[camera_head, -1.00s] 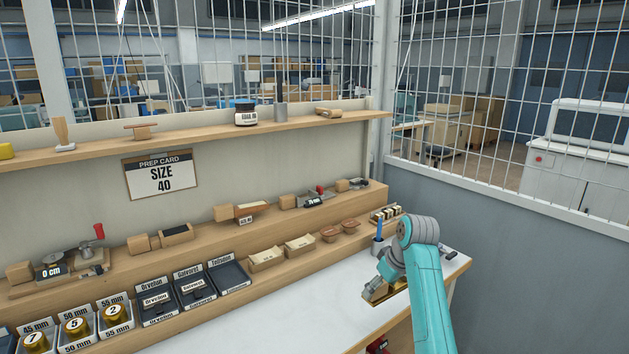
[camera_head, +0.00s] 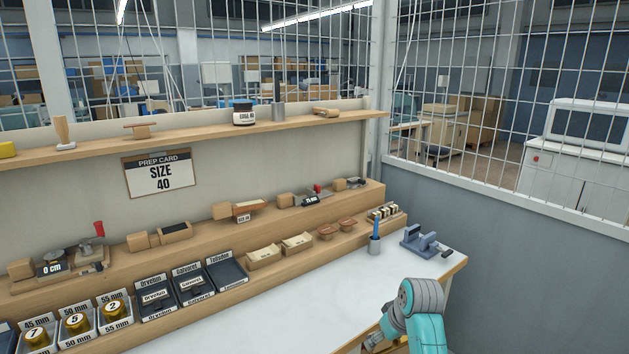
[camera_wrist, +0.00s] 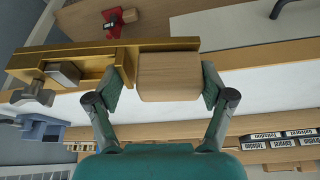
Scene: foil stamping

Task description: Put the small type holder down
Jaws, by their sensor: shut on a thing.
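The small type holder (camera_wrist: 120,55) is a brass frame with a screw clamp at its left end and a light wooden handle (camera_wrist: 168,88). My gripper (camera_wrist: 163,82) is shut on the wooden handle, one finger on each side. In the wrist view the brass part extends left and across above the handle. In the head view my gripper (camera_head: 374,341) is at the bottom edge, near the front of the white worktop (camera_head: 300,310). The holder is mostly cut off or hidden there, and I cannot tell its height over the surface.
Labelled trays (camera_head: 193,287) and wooden shelf steps line the back. The middle of the worktop is clear. A red tool (camera_wrist: 112,22) lies lower down.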

